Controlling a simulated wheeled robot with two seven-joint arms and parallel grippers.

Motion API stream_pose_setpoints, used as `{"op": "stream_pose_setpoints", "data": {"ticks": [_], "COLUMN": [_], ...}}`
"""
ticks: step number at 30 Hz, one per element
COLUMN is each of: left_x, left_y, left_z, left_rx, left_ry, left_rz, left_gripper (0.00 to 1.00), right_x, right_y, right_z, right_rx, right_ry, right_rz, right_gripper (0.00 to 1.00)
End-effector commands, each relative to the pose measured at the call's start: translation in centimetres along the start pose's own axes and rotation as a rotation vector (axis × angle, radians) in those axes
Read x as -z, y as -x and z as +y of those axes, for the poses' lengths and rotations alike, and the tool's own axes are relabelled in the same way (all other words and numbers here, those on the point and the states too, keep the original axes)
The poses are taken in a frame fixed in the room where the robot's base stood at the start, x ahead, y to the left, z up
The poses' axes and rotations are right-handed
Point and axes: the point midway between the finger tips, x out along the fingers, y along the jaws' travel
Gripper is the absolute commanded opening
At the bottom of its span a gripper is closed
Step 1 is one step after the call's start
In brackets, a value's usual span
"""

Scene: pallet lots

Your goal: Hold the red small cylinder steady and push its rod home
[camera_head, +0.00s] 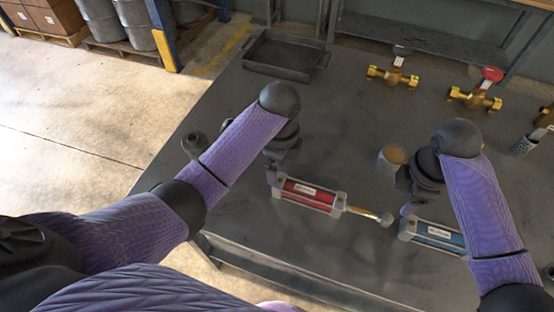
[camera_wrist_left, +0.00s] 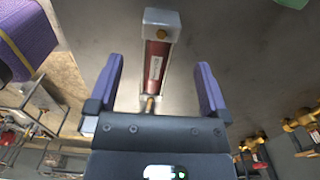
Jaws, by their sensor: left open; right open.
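The red small cylinder (camera_head: 308,194) lies on the dark table, with grey end blocks and a white label. Its rod (camera_head: 362,213) sticks out to the right and ends in a grey knob (camera_head: 385,219). My left gripper (camera_head: 271,176) is at the cylinder's left end. In the left wrist view my left gripper (camera_wrist_left: 158,88) is open, and the red cylinder (camera_wrist_left: 155,60) shows between and beyond the fingers, apart from both. My right gripper (camera_head: 407,208) is open, just right of the rod's knob; its fingers are partly hidden by its wrist.
A blue cylinder (camera_head: 438,236) lies right of the rod, close to my right gripper. A tan round object (camera_head: 392,156) is behind my right wrist. Brass valves (camera_head: 393,75) and (camera_head: 475,95) stand at the back right. An empty dark tray (camera_head: 285,56) is at the back.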

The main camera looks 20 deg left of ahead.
Motion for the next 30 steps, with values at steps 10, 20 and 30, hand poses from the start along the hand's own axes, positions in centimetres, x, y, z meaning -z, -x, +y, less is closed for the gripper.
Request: {"op": "stream_pose_setpoints", "data": {"ticks": [10,20,30], "left_x": [0.3,0.3,0.2], "left_y": [-6.5,-9.7,-9.6], "left_z": [-0.1,-0.2,-0.2], "left_rx": [-0.001,0.004,0.004], "left_ry": [-0.014,-0.015,-0.014], "left_rz": [0.001,0.001,0.001], "left_gripper": [1.00,1.00,0.64], "right_x": [0.0,0.0,0.0], "right_y": [0.0,0.0,0.0], "right_z": [0.0,0.0,0.0], "right_rx": [0.000,0.000,0.000], "right_ry": [0.000,0.000,0.000], "right_rz": [0.000,0.000,0.000], "right_gripper": [0.59,0.59,0.59]}}
